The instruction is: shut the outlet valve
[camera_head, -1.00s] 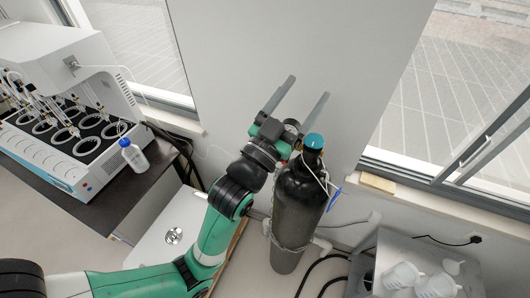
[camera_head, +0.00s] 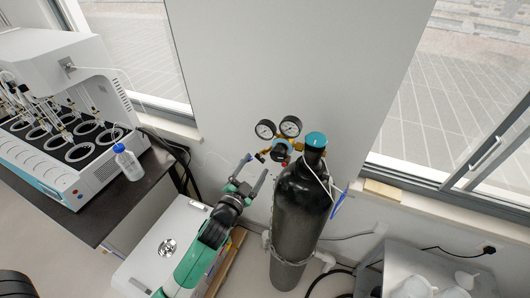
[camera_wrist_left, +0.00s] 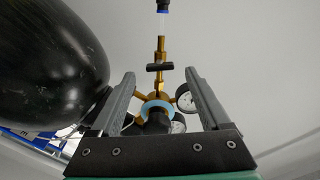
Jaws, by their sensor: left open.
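A gas regulator with two round gauges (camera_head: 278,129) is fixed at the top of a dark gas cylinder (camera_head: 298,215). In the left wrist view its brass outlet stem runs up the picture and carries the outlet valve, a small black bar handle (camera_wrist_left: 160,67) lying crosswise. A blue-ended tube fitting shows above it. My left gripper (camera_head: 254,168) is open and empty, left of the cylinder and just below the regulator. In the left wrist view its fingers (camera_wrist_left: 159,78) stand either side of the stem, apart from the handle. My right gripper is out of view.
The cylinder's dark side (camera_wrist_left: 50,60) is close to one finger in the left wrist view. A white wall stands behind. A distiller (camera_head: 75,120) and a blue-capped bottle (camera_head: 129,163) stand on a dark bench at left. A grey side table (camera_head: 400,250) is at right.

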